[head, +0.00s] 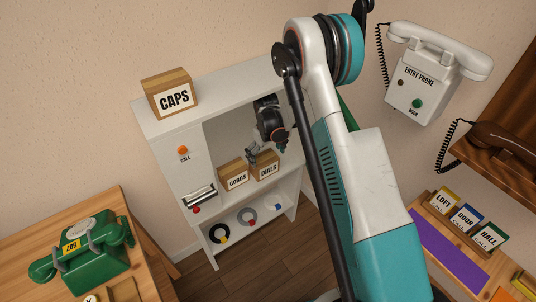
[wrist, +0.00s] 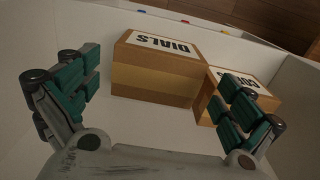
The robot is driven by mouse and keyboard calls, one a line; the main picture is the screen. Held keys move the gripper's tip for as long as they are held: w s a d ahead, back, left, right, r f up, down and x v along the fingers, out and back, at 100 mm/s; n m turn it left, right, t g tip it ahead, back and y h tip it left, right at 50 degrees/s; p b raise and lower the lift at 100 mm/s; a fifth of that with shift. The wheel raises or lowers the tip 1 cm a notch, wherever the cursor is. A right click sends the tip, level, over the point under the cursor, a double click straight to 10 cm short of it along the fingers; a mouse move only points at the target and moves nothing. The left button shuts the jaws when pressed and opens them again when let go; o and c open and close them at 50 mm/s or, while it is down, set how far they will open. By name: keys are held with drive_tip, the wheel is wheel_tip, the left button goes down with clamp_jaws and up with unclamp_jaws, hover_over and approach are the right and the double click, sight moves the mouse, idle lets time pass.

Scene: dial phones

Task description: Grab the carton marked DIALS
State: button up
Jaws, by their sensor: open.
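The carton marked DIALS (head: 265,171) is a tan box with a white label, on the open shelf of the white cabinet, at the right of a similar carton. In the wrist view the DIALS carton (wrist: 155,77) lies ahead, its label upside down, roughly between the finger pads. Whether a finger touches a carton cannot be told.
The CORDS carton (head: 234,177) stands close beside DIALS. A carton marked CAPS (head: 170,94) sits on top of the white cabinet (head: 220,85). The cabinet's side walls and top enclose the shelf. A green phone (head: 84,250) is on the wooden table at left.

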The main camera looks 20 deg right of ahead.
sight(266, 167)
drive_tip(key=shift+f, duration=0.1)
wheel_tip(266, 167, down, 7)
drive_tip(key=b, duration=0.3)
drive_tip(key=shift+f, duration=0.2)
drive_tip(key=shift+c, duration=0.4)
drive_tip(key=c, duration=0.9)
